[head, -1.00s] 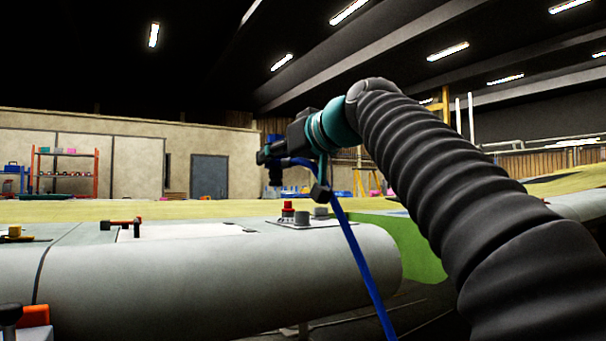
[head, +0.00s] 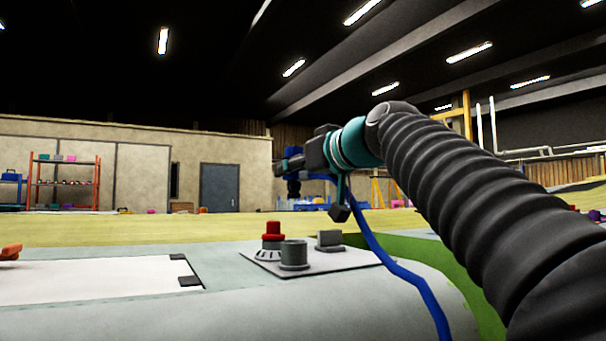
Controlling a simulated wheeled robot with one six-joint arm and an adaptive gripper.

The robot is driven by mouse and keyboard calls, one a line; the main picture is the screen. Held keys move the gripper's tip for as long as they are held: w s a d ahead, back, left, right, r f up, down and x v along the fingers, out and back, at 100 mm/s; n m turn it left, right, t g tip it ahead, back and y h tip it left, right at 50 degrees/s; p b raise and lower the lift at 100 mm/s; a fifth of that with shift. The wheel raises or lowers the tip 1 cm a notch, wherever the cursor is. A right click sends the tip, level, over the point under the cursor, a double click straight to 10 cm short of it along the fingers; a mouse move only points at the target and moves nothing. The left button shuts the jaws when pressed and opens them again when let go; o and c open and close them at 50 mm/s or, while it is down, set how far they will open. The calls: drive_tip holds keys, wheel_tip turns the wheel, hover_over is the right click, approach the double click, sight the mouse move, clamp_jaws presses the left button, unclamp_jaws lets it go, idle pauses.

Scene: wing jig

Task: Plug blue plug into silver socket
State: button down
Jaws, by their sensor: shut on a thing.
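My gripper (head: 287,166) is shut on the blue plug (head: 293,186), whose dark end points down. A blue cable (head: 385,251) runs from it, under my wrist and down to the lower right. The silver socket (head: 294,254) looks to be the short grey upright cylinder on a light plate (head: 340,263) on the wing's top. In the head view the plug shows above the socket, with a clear gap between them. How far apart they are in depth I cannot tell. The inside of the socket is hidden.
A red-topped fitting (head: 272,237) stands close left of the socket, and a low grey block (head: 329,240) stands to its right. A white panel (head: 90,281) with dark latches lies on the wing at left. A shelf rack (head: 64,182) stands far back.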

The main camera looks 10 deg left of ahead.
drive_tip(key=shift+w+f, duration=0.15)
wheel_tip(320, 180, down, 7)
drive_tip(key=b, duration=0.6)
drive_tip(key=shift+r, duration=0.2)
drive_tip(key=shift+f+b, duration=1.85)
drive_tip(key=shift+b, duration=0.2)
idle(1.0)
drive_tip(key=c, duration=0.6)
unclamp_jaws()
drive_tip(key=shift+d, duration=0.1)
drive_tip(key=v, duration=1.2)
